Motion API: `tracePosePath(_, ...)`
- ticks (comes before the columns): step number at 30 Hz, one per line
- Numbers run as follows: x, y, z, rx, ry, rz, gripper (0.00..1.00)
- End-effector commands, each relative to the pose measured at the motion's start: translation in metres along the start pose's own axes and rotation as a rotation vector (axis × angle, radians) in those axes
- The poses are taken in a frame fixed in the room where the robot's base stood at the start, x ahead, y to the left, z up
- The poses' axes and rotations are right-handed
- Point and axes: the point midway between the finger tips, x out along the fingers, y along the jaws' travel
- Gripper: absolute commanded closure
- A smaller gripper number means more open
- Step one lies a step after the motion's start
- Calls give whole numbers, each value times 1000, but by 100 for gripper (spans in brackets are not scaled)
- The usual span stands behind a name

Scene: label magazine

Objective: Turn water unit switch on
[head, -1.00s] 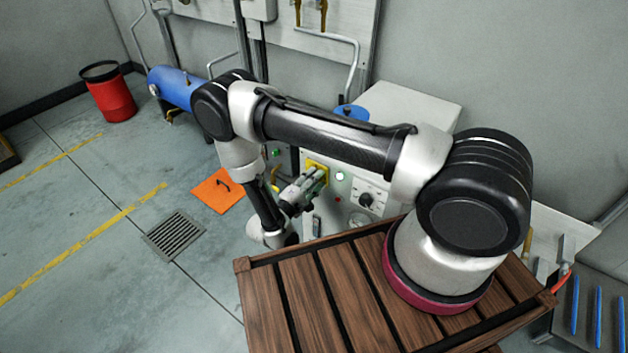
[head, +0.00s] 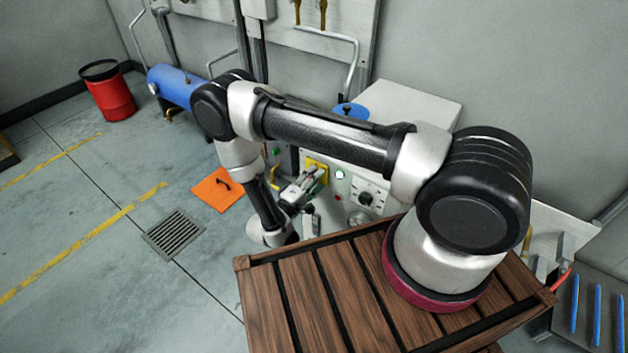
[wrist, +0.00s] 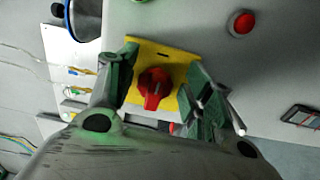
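The switch is a red rotary knob (wrist: 154,88) on a yellow plate (wrist: 178,62), seen in the wrist view. Its handle points toward the bottom of the picture, tilted slightly. My gripper (wrist: 162,68) is open, with one finger on each side of the knob and visible gaps between. In the head view my gripper (head: 309,181) is in front of the yellow plate (head: 322,165) on the white unit's front. The knob itself is hidden or too small to make out there.
A red button (wrist: 241,22) sits on the panel near the plate. The white unit (head: 410,112) also carries a lit white lamp (head: 340,174) and a black dial (head: 366,198). A wooden slatted surface (head: 300,285) is below my arm. An orange plate (head: 215,192) lies on the floor.

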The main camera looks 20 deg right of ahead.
Motion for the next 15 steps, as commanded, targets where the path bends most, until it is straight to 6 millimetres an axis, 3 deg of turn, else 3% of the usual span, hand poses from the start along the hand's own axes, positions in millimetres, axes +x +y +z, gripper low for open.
tracePosePath(10, -2, 1, -1, 1, 0, 2, 44)
tracePosePath(15, -27, 1, -2, 1, 6, 1, 44)
